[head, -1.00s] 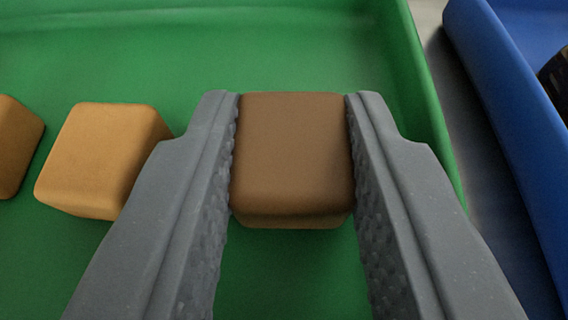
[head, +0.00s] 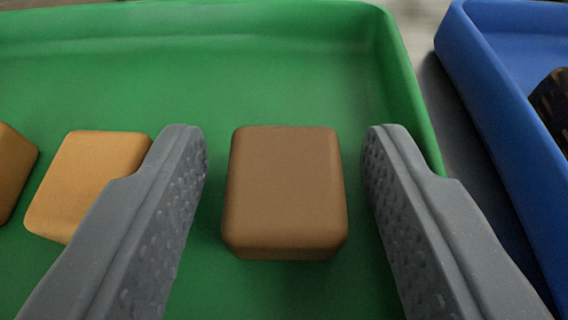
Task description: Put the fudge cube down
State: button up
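The brown fudge cube (head: 285,188) rests on the floor of the green tray (head: 215,75), near the tray's right wall. My gripper (head: 284,140) is open around it, one finger on each side. A clear gap shows between each finger and the cube. The left finger partly covers a lighter caramel-coloured cube.
The caramel-coloured cube (head: 82,175) sits left of my left finger, close to it. Another one (head: 12,165) is cut off at the left edge. A blue tray (head: 490,85) with a dark piece (head: 553,105) stands to the right. The green tray's back is clear.

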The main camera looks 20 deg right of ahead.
jog(key=shift+s+f+b, duration=0.25)
jog(key=shift+f+b, duration=0.05)
jog(key=shift+f, duration=0.45)
jog(key=shift+r, duration=0.15)
jog(key=r+p+v, duration=0.1)
jog(key=v, duration=1.3)
jog(key=shift+w+p, duration=0.3)
jog(key=shift+p, duration=0.05)
jog(key=shift+r, duration=0.1)
